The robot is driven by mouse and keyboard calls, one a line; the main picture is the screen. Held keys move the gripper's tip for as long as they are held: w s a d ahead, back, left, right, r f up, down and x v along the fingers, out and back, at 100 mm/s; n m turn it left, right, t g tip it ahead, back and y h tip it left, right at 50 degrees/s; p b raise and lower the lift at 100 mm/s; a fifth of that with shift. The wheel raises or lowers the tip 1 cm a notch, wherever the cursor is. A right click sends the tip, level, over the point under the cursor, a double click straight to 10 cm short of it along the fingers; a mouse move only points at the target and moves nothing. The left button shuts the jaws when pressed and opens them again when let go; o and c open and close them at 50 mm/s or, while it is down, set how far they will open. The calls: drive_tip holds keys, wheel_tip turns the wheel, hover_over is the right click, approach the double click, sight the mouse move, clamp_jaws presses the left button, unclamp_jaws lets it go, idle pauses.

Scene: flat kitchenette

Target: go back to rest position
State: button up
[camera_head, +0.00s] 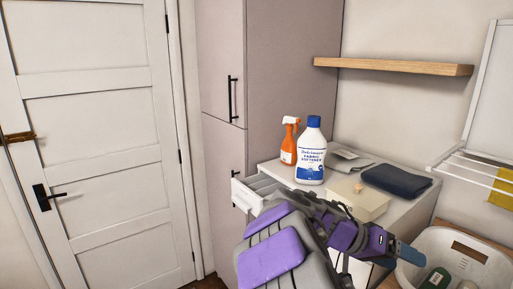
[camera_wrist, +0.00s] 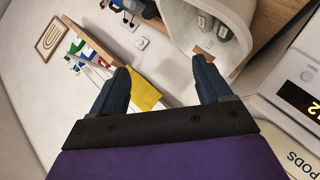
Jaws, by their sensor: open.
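My gripper (camera_wrist: 160,92) shows in the wrist view with its two dark blue fingers spread apart and nothing between them. In the head view my arm, purple and grey, reaches from the bottom middle to the right. The gripper's blue end (camera_head: 408,253) is there at the lower right, beside a white basket (camera_head: 408,275). The arm hides part of the cabinet front and of an opened drawer (camera_head: 247,197).
A white cabinet top (camera_head: 408,205) holds a fabric softener bottle (camera_head: 311,152), an orange spray bottle (camera_head: 289,142), a folded dark cloth (camera_head: 397,181) and a beige box (camera_head: 359,200). A wooden shelf (camera_head: 393,66) is above. A white door (camera_head: 95,130) stands left.

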drive_tip(key=s+a+f+n+y, duration=0.3)
drive_tip(key=s+a+f+y, duration=0.1)
drive_tip(key=s, duration=0.5)
drive_tip(key=s+a+f+n+y, duration=0.2)
drive_tip(key=s+a+f+y, duration=0.1)
drive_tip(key=s+a, duration=0.4)
drive_tip(key=s+a+f+n+y, duration=0.3)
drive_tip(key=s+a+f+y, duration=0.1)
drive_tip(key=s, duration=0.8)
drive_tip(key=shift+a+f+n+y, duration=0.3)
drive_tip(key=shift+a+y, duration=0.5)
drive_tip(key=shift+a, duration=0.25)
